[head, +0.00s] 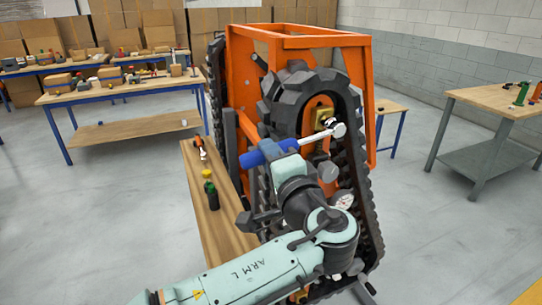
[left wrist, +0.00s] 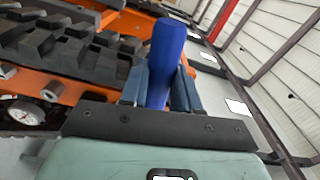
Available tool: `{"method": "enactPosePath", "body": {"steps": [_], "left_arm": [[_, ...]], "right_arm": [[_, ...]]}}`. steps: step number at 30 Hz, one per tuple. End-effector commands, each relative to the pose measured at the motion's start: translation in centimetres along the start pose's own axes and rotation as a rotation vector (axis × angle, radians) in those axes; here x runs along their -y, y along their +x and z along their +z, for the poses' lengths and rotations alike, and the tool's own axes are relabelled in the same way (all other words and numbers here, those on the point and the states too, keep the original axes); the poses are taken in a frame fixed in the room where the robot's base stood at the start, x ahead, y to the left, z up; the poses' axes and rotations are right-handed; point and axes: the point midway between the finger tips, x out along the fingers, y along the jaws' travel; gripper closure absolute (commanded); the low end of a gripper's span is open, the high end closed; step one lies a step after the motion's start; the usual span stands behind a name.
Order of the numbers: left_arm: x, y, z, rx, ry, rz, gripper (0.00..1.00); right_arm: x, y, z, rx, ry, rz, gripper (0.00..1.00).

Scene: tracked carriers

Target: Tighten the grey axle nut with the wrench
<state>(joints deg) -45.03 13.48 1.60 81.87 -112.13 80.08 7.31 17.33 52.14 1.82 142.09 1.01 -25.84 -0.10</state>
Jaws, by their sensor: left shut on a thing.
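The wrench has a blue handle (head: 250,158) and a shiny metal shaft ending in a round head (head: 338,130). My left gripper (head: 276,152) is shut on the blue handle. In the left wrist view the handle (left wrist: 166,55) stands between the two blue-grey fingers of the gripper (left wrist: 162,85). My right gripper is out of view.
The orange carrier frame (head: 235,75) and black track (head: 352,190) stand close around my left arm. A narrow wooden bench (head: 205,235) at left holds a green bottle (head: 211,190). A round gauge (head: 343,200) is near my wrist. Workbenches stand behind left and at right.

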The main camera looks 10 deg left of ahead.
Motion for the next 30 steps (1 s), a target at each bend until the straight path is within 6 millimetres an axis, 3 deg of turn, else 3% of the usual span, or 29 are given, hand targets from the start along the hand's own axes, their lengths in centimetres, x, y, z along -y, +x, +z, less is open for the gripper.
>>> {"method": "enactPosePath", "body": {"steps": [6,20,30], "left_arm": [[1.2,0.0,0.0,0.0,0.052,-0.001,1.0],[1.3,0.0,0.0,0.0,0.068,0.0,1.0],[2.6,0.0,-0.2,0.0,0.141,0.001,1.0]], "right_arm": [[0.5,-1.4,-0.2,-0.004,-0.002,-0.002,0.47],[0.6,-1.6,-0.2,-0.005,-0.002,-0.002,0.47],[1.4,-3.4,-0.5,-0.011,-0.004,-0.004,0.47]]}}
